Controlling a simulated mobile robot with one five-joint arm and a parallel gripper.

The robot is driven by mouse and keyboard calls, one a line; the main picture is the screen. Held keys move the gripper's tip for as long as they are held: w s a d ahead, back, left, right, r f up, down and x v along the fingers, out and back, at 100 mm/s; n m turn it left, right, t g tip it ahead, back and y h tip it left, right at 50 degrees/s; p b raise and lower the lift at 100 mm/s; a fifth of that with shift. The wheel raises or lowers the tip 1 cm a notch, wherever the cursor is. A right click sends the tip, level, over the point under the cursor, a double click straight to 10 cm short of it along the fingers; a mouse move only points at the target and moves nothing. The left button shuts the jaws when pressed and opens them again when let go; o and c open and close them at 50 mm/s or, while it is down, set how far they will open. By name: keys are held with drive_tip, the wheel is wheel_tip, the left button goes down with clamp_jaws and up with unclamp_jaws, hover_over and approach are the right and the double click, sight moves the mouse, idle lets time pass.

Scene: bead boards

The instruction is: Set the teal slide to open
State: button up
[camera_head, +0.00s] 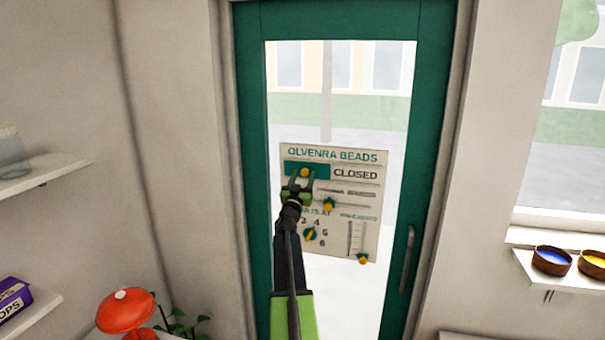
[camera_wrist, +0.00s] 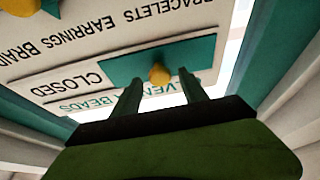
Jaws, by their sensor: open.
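The teal slide (camera_head: 319,170) is a flat teal plate with a yellow knob (camera_head: 305,172), in the top row of the sign board (camera_head: 375,215) on the glass door. It covers the left part of that row, and the word CLOSED shows to its right. My gripper (camera_head: 300,182) is at the slide, its fingers apart around or just in front of the knob. In the wrist view, which is upside down, the teal slide (camera_wrist: 125,66) and knob (camera_wrist: 159,74) show just beyond the two open fingertips (camera_wrist: 160,80). I cannot tell whether the fingers touch the knob.
Below on the board are a second slider with a yellow knob (camera_head: 328,204), a dial (camera_head: 310,234) and a vertical slider with a yellow knob (camera_head: 362,259). The green door frame (camera_head: 428,120) has a handle (camera_head: 407,258). A red lamp (camera_head: 126,311) stands at lower left.

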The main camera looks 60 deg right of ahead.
drive_tip(key=shift+d, duration=0.15)
clamp_jaws()
idle(1.4)
